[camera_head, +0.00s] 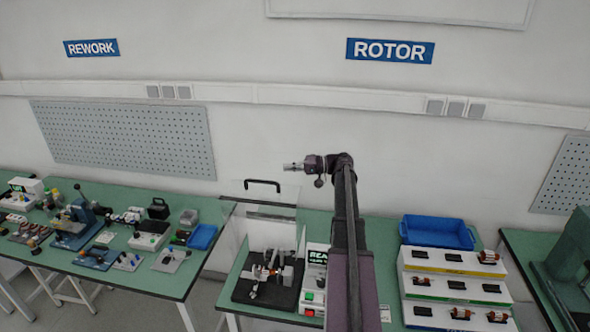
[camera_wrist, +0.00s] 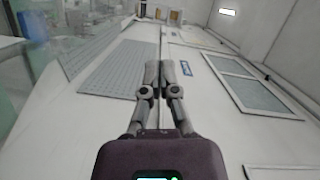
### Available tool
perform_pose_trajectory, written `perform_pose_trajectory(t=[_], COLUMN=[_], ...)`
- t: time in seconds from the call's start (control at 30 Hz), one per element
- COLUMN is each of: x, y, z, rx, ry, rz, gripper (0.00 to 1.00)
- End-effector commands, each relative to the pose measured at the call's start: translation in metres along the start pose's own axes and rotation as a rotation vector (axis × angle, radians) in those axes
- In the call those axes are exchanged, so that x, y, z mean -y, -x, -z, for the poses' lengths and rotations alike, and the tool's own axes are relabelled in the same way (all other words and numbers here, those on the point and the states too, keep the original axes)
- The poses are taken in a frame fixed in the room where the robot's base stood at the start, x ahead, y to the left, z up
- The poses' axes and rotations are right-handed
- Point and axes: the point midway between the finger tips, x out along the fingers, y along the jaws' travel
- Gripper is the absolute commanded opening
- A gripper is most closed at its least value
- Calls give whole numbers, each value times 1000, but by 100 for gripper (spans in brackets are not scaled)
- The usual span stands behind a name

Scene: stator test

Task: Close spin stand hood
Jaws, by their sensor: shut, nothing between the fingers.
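The spin stand (camera_head: 250,292) sits on the green bench in the head view, a black base with a rotor fixture on it. Its clear hood (camera_head: 232,232) stands raised, with the black handle (camera_head: 263,182) at its top edge. The fixture under it shows openly from the front. My gripper (camera_head: 287,166) is in the air above and right of the handle, pointing left. It appears apart from the handle, though depth is hard to judge. In the wrist view my gripper (camera_wrist: 160,66) has its fingers together with nothing between them.
A display box (camera_head: 315,280) with green and red buttons stands right of the spin stand. A tiered rack (camera_head: 455,262) and a blue bin (camera_head: 436,232) are farther right. A crowded rework bench (camera_head: 150,280) is at left. Pegboard (camera_head: 125,137) covers part of the back wall.

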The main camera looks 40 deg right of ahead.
Motion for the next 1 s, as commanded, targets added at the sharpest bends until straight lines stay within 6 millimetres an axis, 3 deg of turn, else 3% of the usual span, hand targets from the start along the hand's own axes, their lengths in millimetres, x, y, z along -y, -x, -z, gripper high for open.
perform_pose_trajectory(t=[0.37, 0.6, 1.0], x=[0, -1, 0], y=[-59, -64, -66], z=[-1, -31, -39], rx=[2, -1, -2], ry=[0, 0, 0], rz=[1, 0, 0], gripper=[0, 0, 0])
